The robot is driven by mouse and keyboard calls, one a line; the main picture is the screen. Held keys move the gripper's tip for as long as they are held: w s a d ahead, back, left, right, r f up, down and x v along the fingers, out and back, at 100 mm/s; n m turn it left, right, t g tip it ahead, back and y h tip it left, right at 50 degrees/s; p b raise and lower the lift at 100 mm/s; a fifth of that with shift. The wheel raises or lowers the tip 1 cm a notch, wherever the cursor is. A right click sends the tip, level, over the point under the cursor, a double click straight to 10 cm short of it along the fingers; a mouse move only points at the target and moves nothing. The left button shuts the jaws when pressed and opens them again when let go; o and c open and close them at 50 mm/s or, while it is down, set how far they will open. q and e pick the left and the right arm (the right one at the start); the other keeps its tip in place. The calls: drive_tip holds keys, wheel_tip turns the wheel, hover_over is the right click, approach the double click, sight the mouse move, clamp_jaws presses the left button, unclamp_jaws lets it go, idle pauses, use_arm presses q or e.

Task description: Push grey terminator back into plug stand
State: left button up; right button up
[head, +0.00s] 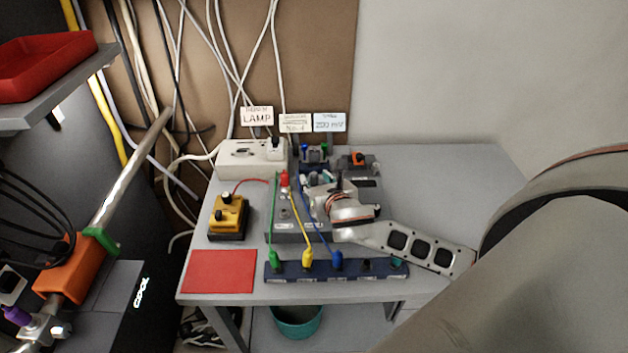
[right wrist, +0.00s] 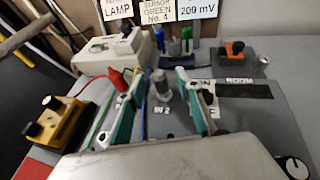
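My right gripper (head: 318,186) reaches in from the right over the grey device on the table. In the right wrist view my right gripper (right wrist: 160,78) has its two green-lined fingers apart. A dark blue stand (right wrist: 181,54) with blue and green plugs is behind the fingers. A navy strip (head: 352,268) with several plugs lies at the table's front. My left gripper is out of view.
A white power box (head: 238,158) and a yellow-black switch box (head: 229,213) stand at left. A red mat (head: 221,271) lies at the front left. Red, green, yellow and blue leads cross the device. The table's right side (head: 440,185) is clear behind my arm.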

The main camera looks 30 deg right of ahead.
sight(314, 173)
drive_tip(key=shift+x, duration=1.25)
clamp_jaws()
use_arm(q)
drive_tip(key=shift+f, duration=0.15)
use_arm(e)
drive_tip(key=shift+r, duration=0.1)
